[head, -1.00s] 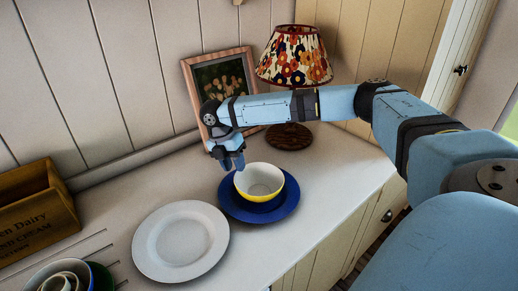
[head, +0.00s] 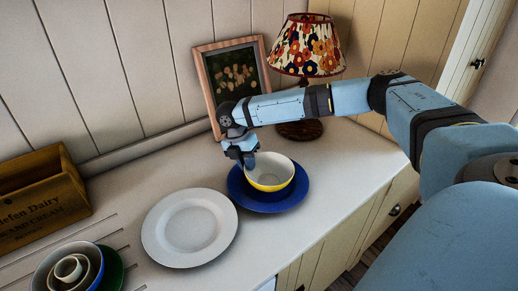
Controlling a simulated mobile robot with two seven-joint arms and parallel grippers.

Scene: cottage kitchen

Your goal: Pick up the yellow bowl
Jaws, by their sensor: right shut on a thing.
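The yellow bowl (head: 269,184), white inside with a yellow outer wall, is upright at the blue plate (head: 299,198). I cannot tell whether it touches the plate. My right gripper (head: 250,163) is at the bowl's far left rim, its fingers shut on that rim. The fingertips are partly hidden. My left gripper is not in view.
A white plate (head: 156,232) lies left of the blue plate. A wooden crate (head: 45,209) and a stack of bowls (head: 50,267) stand at the left. A framed picture (head: 208,76) and a flowered lamp (head: 308,48) stand behind my right arm. The counter front right is bare.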

